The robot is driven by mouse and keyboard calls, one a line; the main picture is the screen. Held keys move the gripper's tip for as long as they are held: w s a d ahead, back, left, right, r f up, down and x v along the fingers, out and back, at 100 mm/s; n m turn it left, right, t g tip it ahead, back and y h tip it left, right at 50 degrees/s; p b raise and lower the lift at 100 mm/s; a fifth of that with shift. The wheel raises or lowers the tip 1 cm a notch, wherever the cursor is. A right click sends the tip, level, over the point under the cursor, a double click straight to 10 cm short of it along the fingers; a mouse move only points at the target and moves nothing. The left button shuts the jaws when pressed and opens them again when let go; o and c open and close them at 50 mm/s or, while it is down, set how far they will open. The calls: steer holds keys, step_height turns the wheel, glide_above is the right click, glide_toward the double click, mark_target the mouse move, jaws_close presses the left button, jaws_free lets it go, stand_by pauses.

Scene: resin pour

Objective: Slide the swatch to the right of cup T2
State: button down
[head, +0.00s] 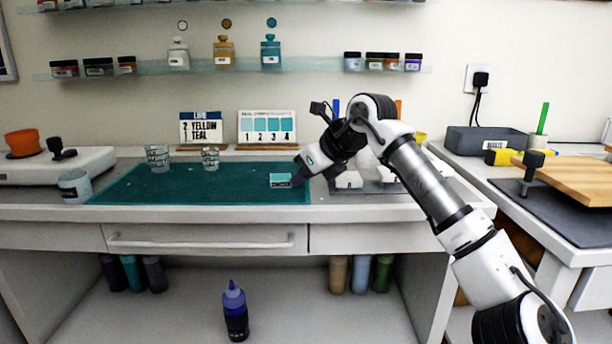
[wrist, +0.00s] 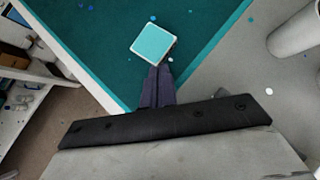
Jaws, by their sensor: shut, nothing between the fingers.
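In the wrist view the swatch (wrist: 154,43) is a light teal square with a pale edge. My gripper (head: 298,178) is at its right side in the head view. In the wrist view my shut fingertips (wrist: 158,70) are right at the swatch's near edge, with nothing between them; whether they touch it I cannot tell. Two clear cups, one at the left (head: 157,158) and one further right (head: 210,158), stand at the mat's back; their labels are unreadable.
A grey-white container (head: 74,186) stands at the mat's left edge. The mat between the cups and swatch is mostly clear, with small specks.

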steer(key=w+a+p, duration=0.2)
steer(key=a, duration=0.1)
steer(key=w+a+p, duration=0.2)
steer(key=w+a, duration=0.1)
steer(key=w+a+p, duration=0.2)
steer(key=w+a, duration=0.1)
steer(key=shift+a+r, duration=0.25)
steer(key=shift+a, duration=0.15)
steer(key=shift+w+a+f, duration=0.2)
steer(key=shift+w+a, duration=0.05)
steer(key=shift+a, duration=0.05)
